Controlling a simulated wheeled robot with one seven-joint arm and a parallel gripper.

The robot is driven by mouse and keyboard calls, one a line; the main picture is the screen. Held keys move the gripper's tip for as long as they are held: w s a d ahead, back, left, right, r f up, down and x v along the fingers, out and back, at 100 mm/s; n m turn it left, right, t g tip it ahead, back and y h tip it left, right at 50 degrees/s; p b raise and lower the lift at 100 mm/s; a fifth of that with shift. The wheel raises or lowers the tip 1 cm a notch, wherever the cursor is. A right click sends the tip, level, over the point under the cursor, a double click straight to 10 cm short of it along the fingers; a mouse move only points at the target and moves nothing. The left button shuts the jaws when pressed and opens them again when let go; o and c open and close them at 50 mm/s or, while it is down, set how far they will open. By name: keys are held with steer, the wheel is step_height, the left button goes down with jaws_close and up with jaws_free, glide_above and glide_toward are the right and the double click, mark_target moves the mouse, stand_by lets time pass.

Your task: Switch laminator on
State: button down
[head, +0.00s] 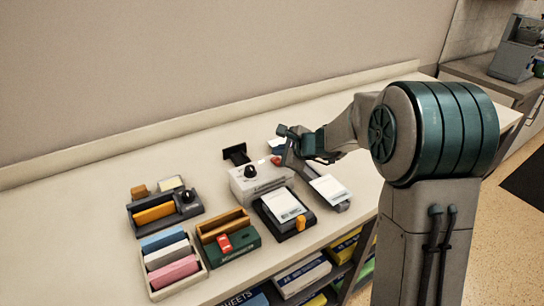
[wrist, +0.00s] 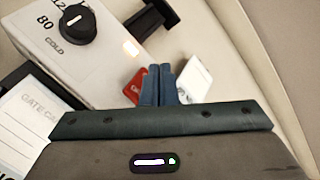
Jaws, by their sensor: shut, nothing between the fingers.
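The laminator (head: 262,184) is a white box on the counter with a black knob (head: 250,171) on top. In the wrist view the laminator (wrist: 75,65) fills the upper left, marked COLD and 80 beside the knob (wrist: 73,24). A small bright patch (wrist: 131,48) shows near its right end; I cannot tell whether it is a lamp or a switch. My gripper (head: 285,131) is behind the laminator's right end in the head view. In the wrist view its fingers (wrist: 157,84) are together and empty, apart from the knob, with a red piece (wrist: 133,86) beside them.
A card tray with an orange tab (head: 300,224) stands in front of the laminator. A green box (head: 231,247), a sorter of coloured pads (head: 172,265) and a dark organiser (head: 160,211) stand left. A black piece (head: 236,153) sits behind. The counter's far left is clear.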

steer(key=shift+r, duration=0.35)
steer(key=shift+r, duration=0.1)
steer(key=r+p, duration=0.2)
steer(key=r, duration=0.1)
steer(key=r+p, duration=0.1)
steer(key=shift+s+d+r+p, duration=0.25)
steer(key=shift+s+r+p, duration=0.05)
steer(key=shift+s+p, duration=0.05)
steer(key=shift+r, duration=0.15)
